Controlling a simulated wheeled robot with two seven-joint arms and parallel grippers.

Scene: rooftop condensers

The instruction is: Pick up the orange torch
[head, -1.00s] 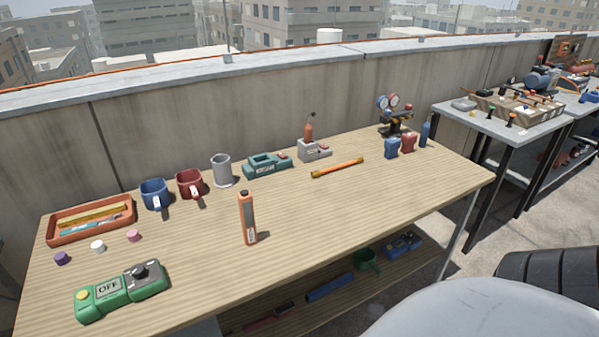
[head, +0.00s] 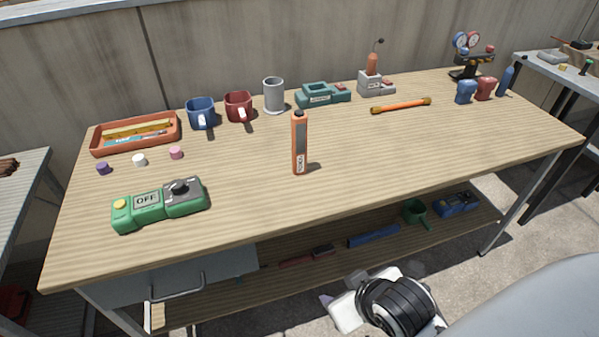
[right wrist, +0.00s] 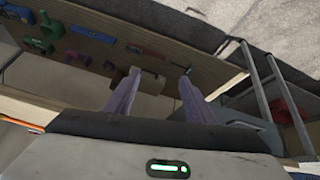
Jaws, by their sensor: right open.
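The orange torch (head: 300,150) stands upright near the middle of the wooden workbench (head: 240,205), with a dark top and a grey strip on its side. My right gripper (head: 335,304) shows at the bottom of the head view, in front of the bench and apart from the torch. In the right wrist view its two purplish fingers (right wrist: 160,82) are spread with nothing held between them. The torch is not clearly seen in that view. My left gripper is not in view.
A green box marked OFF (head: 160,203) lies left of the torch. Behind are a blue mug (head: 201,115), a red mug (head: 238,108) and a grey cup (head: 274,96). An orange rod (head: 401,105) lies to the right. The bench's lower shelf (head: 340,255) holds several tools.

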